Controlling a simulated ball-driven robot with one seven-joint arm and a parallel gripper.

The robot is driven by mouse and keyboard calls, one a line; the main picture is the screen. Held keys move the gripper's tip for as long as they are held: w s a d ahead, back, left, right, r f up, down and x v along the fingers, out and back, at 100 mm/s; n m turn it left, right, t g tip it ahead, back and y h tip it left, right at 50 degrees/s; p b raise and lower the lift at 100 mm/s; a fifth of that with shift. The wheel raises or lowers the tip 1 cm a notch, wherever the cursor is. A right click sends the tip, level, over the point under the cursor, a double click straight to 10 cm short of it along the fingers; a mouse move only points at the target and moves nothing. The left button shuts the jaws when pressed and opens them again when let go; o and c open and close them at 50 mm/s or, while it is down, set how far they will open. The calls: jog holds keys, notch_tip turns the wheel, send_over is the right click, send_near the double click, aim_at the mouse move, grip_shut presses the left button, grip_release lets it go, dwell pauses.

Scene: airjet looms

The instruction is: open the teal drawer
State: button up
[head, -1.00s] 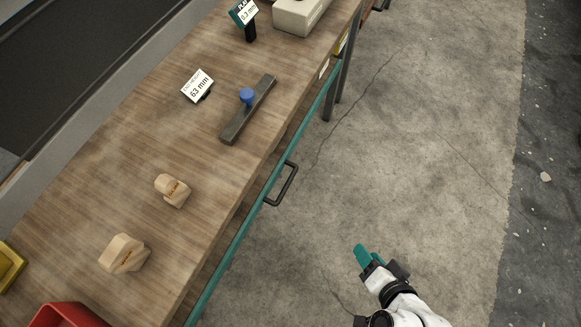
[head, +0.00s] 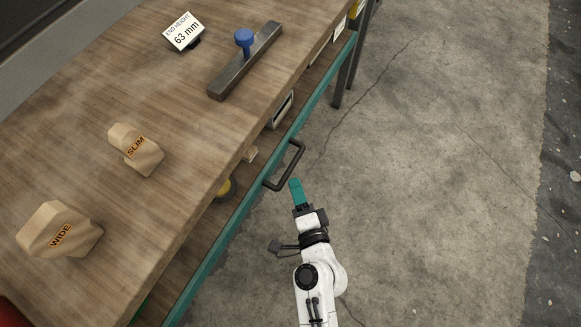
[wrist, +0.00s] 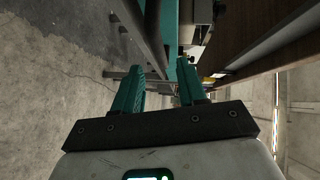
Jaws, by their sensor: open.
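The teal drawer (head: 222,243) shows as a long teal front edge running along the workbench's right side. Its black bar handle (head: 299,163) sticks out to the right. My gripper (head: 296,186) is just below and right of the handle, with its teal fingers pointing towards it. In the head view the fingers overlap in line. In the wrist view my gripper (wrist: 160,88) is open, its two teal fingers apart with no object clearly between them. A teal surface (wrist: 171,38) shows beyond them. I cannot tell whether the fingers touch the handle.
The wooden workbench (head: 190,130) holds a SLIM block (head: 136,150), a WIDE block (head: 60,232), a grey bar with blue knob (head: 244,62) and a 63 mm sign (head: 184,32). Small items show in the gap behind the teal front. Concrete floor at right is clear.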

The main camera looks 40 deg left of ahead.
aim_at(291, 168)
jog(key=x, duration=0.7)
jog(key=shift+w+a+b, duration=0.1)
jog(key=shift+w+b, duration=0.05)
jog(key=shift+b, duration=0.2)
grip_shut()
jog(key=shift+f, duration=0.1)
